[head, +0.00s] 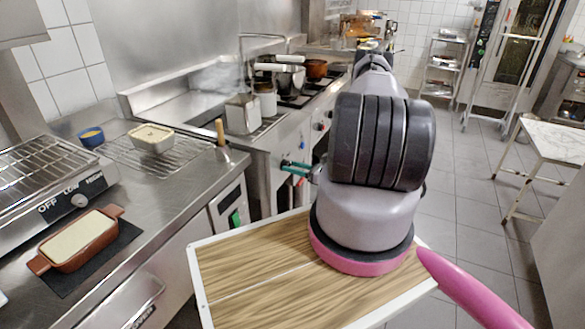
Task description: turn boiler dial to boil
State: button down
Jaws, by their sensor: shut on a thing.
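My arm reaches forward over the right-middle of the head view and hides part of the cooking line. My gripper (296,168), with small teal fingers, shows just left of the arm at the front of the steel cooking unit. It is shut on what seems to be the boiler dial on that front; the fingers cover the dial, and its setting is too small to read. The boiler (263,140) has a steel front, and a metal container (243,114) stands on its top. A small red part (300,181) shows just below the fingers.
A wood-topped board (250,277) with a white edge lies below my arm. Pots stand on the stove beyond. Tiled floor (460,200) is open at right, beside a table (555,140).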

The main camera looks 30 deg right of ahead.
jog(key=shift+d+m, duration=0.15)
jog(key=shift+m, duration=5.65)
jog(key=shift+c, duration=1.4)
grip_release()
jog(key=v, duration=1)
jog(key=shift+s+d, duration=0.25)
jog(key=shift+s, duration=0.05)
jog(key=shift+f, duration=0.1)
